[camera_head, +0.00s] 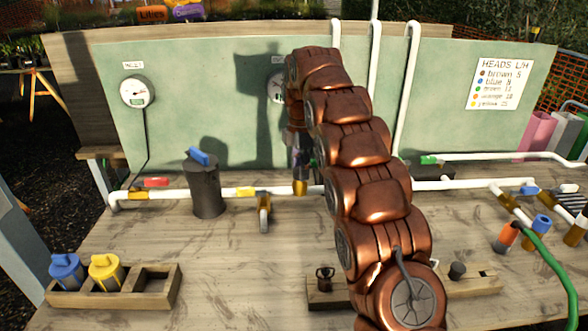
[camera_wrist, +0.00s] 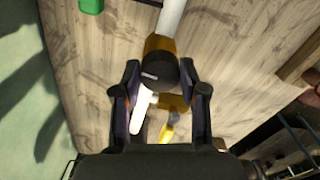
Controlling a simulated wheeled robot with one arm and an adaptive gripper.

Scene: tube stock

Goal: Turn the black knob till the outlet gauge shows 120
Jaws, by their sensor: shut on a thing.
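The black knob (camera_wrist: 158,72) sits on a brass body (camera_wrist: 160,44) in the wrist view, between the two fingers of my gripper (camera_wrist: 160,88). My gripper is shut on the knob, and a white mark shows on its top. In the head view my gripper (camera_head: 300,160) is low over the brass fitting (camera_head: 300,187) on the white pipe; the knob cannot be made out there. The outlet gauge (camera_head: 274,88) on the green panel is partly covered by my arm, so its needle and reading cannot be read.
The inlet gauge (camera_head: 137,92) hangs at the left of the green panel (camera_head: 220,125). A dark filter (camera_head: 204,187) with a blue top stands on the pipe line, beside a yellow-handled valve (camera_head: 247,192). A wooden tray (camera_head: 110,298) holds blue and yellow cups at front left.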

